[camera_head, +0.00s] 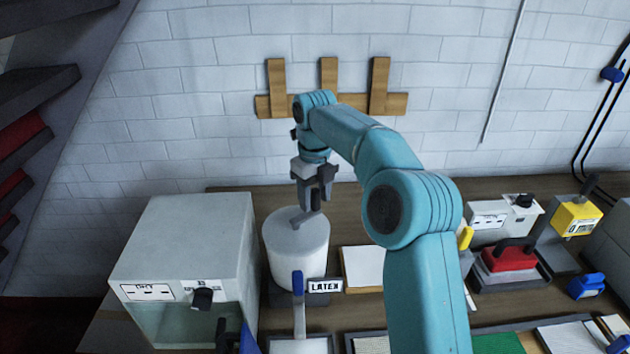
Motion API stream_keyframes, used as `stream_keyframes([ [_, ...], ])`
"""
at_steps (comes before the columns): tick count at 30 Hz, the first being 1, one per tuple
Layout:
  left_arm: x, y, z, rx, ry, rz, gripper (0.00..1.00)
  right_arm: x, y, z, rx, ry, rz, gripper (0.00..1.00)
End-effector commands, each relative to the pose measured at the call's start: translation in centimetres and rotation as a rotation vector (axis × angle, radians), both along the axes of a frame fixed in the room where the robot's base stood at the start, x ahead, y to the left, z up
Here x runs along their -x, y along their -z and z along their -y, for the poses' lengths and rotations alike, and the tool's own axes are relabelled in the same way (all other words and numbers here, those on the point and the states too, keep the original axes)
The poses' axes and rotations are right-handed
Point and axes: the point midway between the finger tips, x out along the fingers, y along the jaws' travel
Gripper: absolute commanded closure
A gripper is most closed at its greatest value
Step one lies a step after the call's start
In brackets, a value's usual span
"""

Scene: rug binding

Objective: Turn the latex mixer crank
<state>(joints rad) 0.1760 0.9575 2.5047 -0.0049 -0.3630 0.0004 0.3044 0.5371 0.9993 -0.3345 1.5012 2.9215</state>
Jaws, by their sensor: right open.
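The latex mixer is a white drum (297,255) on the bench, left of centre, with a dark base and a "LATEX" label (325,286) at its front. A small grey crank (303,219) shows on top of the drum. My right gripper (315,200) points down over the drum's top, with its open jaws at or just above the crank. I cannot tell whether the fingers touch the crank, because they partly hide it. My left gripper is not in view.
A large grey box with a glass front (185,240) stands close left of the drum. A blue-handled tool (298,290) is in front of it. A white pad (362,267) lies to its right. A red device (510,260) and a yellow box (577,218) are further right.

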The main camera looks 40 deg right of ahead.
Motion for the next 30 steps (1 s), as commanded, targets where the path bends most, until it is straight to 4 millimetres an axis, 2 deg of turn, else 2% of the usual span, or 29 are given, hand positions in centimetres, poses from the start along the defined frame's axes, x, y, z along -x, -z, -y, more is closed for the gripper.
stream_keyframes([
  [7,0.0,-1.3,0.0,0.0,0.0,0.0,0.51,-0.1,-6.0,0.0,0.001,0.001,0.006,0.51],
  [10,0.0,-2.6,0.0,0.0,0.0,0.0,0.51,-0.1,-8.9,0.0,0.001,0.0,0.004,0.51],
  [12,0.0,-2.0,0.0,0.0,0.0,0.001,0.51,-0.2,-8.9,0.1,0.002,0.001,0.001,0.51],
  [21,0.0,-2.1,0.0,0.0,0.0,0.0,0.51,-0.1,-10.9,0.1,0.001,-0.001,0.001,0.51],
  [30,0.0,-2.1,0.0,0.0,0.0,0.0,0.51,0.1,-11.2,0.0,0.0,0.0,-0.001,0.51],
])
